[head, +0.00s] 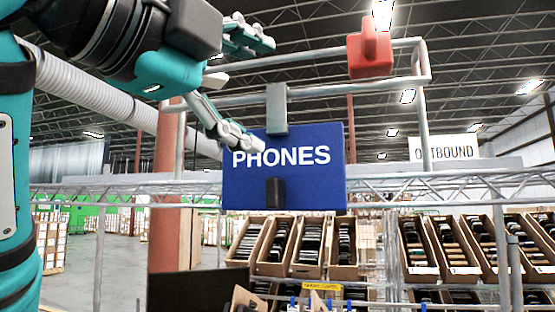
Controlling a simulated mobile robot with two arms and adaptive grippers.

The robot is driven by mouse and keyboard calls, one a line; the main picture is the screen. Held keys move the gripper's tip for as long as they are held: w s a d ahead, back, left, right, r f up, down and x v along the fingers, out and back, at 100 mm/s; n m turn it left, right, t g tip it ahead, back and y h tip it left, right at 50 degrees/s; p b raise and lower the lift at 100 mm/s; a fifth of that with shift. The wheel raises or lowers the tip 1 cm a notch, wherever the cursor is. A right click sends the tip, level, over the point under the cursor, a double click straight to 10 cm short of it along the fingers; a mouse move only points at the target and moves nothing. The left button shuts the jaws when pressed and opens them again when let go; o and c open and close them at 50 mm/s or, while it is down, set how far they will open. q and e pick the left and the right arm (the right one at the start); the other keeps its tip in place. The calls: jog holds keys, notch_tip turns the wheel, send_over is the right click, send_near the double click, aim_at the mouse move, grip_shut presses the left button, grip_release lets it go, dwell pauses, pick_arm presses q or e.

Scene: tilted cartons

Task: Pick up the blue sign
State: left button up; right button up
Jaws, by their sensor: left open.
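The blue sign (312,185) carries the white word PHONES and hangs upright in the middle of the head view, below a grey clip (277,108) on a metal rail. A small dark block shows on its lower front. My left gripper (258,95) comes in from the upper left and is open. One finger reaches up near the top, and the other reaches down to the sign's upper left edge, overlapping it in the picture. I cannot tell whether that finger touches the sign. Nothing is between the fingers. My right gripper does not show.
A red hook-like piece (370,55) sits on the upper rail (345,91). A white OUTBOUND sign (444,148) is to the right. Tilted cartons (311,247) with dark phones stand in rows below, behind metal rack bars. A black panel (190,292) is at the lower left.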

aim_at(275, 108)
pick_arm(q)
jog(key=p+x, duration=0.1)
jog(key=x, duration=0.3)
jog(key=shift+f, duration=0.15)
jog(key=shift+s, duration=0.1)
jog(key=shift+s, duration=0.1)
jog(key=shift+c, duration=1.1)
jog(key=c, duration=1.5)
